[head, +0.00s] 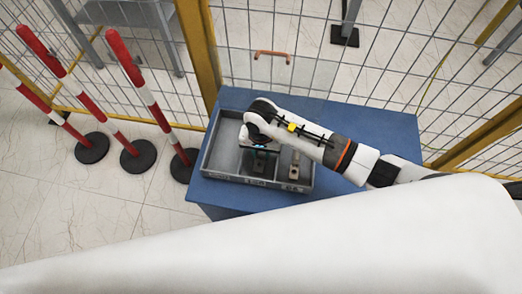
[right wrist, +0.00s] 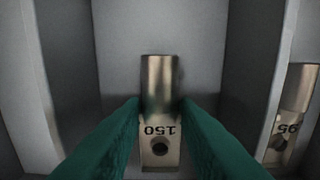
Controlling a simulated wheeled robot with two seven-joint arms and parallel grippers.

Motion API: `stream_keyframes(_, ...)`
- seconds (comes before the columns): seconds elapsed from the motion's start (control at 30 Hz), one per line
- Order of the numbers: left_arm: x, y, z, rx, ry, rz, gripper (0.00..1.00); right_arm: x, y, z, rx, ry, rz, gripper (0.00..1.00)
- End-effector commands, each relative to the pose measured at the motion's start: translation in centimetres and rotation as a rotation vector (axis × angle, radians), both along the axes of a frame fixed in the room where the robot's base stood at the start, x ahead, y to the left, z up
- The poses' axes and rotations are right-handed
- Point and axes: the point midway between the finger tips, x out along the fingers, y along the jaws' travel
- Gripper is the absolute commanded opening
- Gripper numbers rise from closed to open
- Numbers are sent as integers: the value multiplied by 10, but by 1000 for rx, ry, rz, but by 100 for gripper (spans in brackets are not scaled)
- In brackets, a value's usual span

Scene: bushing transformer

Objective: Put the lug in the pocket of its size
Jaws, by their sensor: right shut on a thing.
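A metal lug marked 150 (right wrist: 160,82) has a round barrel and a flat end with a hole; its number reads upside down in the right wrist view. My right gripper (right wrist: 160,108) is shut on it, with one green finger on each side. In the head view my right gripper (head: 259,149) is low over the middle of the grey divided tray (head: 213,153) and hides the held lug. The lug is over or inside the middle pocket; I cannot tell whether it touches the floor. My left gripper is not in view.
A second lug, marked 95 (right wrist: 291,108), lies in the pocket to the right; it also shows in the head view (head: 294,165). Dividers stand on both sides of the held lug. The tray sits on a blue table (head: 345,121) before a mesh fence. Red-and-white posts (head: 134,77) stand left.

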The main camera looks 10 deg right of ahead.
Motion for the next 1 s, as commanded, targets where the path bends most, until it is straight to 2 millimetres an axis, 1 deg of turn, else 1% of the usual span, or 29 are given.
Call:
stream_keyframes(0.03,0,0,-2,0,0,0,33,0,0,-2,0,-1,0,29)
stream_keyframes(0.1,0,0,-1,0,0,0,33,0,0,-1,0,0,0,40)
stream_keyframes(0.17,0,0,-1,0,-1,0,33,0,0,-1,0,0,0,49)
stream_keyframes(0.43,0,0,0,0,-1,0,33,0,0,0,0,0,0,49)
stream_keyframes(0.53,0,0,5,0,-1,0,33,0,0,5,1,2,0,49)
stream_keyframes(0.57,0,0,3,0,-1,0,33,1,0,7,1,-1,1,49)
stream_keyframes(0.67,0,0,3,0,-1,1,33,2,-1,23,0,-4,2,49)
stream_keyframes(0.9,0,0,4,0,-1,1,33,2,0,76,0,-5,2,49)
stream_keyframes(1.0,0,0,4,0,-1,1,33,1,-1,95,-1,-4,3,49)
